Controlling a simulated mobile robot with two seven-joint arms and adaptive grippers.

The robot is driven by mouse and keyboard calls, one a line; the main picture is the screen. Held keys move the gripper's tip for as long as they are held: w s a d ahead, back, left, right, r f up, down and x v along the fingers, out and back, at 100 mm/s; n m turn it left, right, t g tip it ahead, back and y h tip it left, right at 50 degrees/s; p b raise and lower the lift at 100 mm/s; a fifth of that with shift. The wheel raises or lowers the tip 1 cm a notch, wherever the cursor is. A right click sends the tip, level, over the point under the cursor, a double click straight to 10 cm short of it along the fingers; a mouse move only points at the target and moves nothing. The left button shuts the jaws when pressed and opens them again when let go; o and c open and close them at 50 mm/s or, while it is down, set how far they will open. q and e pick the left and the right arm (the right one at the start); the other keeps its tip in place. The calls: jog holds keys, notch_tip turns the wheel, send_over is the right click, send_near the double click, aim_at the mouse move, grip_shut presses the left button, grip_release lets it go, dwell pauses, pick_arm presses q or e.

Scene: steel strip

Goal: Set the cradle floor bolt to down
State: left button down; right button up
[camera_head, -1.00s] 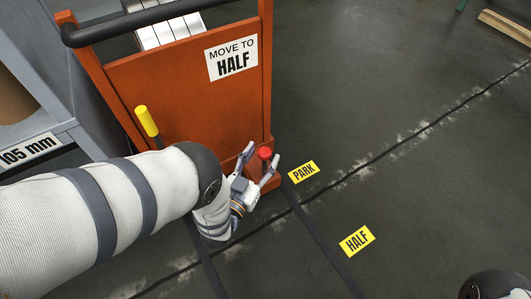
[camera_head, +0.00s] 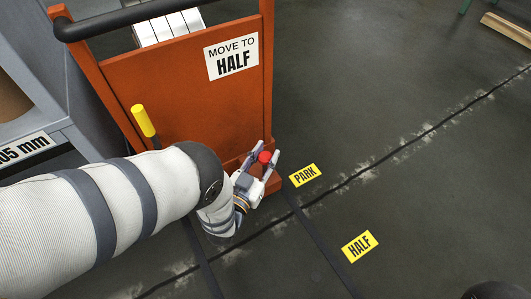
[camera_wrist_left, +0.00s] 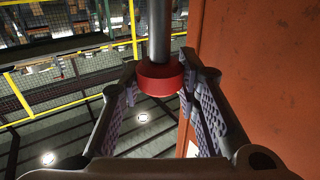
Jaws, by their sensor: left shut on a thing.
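The cradle is an orange cart (camera_head: 185,95) with a "MOVE TO HALF" sign. Its floor bolt has a red knob (camera_head: 264,157) at the cart's lower right corner. In the left wrist view the red knob (camera_wrist_left: 160,77) sits on a grey rod (camera_wrist_left: 160,30). My left gripper (camera_head: 264,160) is shut on the red knob, one finger on each side; the left wrist view shows the fingers (camera_wrist_left: 158,85) around it. The bolt's lower end is hidden, so I cannot tell its height against the floor. My right gripper is not in view.
A yellow-handled lever (camera_head: 143,120) stands at the cart's left. Yellow floor labels read PARK (camera_head: 304,175) and HALF (camera_head: 359,246), beside dark floor strips. A grey rack (camera_head: 35,110) stands at the left. The floor to the right is mostly clear.

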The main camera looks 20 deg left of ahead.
aim_at(265, 165)
pick_arm(q)
notch_tip(265, 165, down, 5)
jog(key=b, duration=0.2)
jog(key=shift+r+b, duration=0.2)
jog(key=shift+b, duration=0.2)
jog(key=shift+s+r, duration=0.1)
jog(key=c, duration=1.2)
grip_release()
jog(key=s, duration=0.8)
jog(key=s+a, duration=0.1)
jog(key=s, duration=0.3)
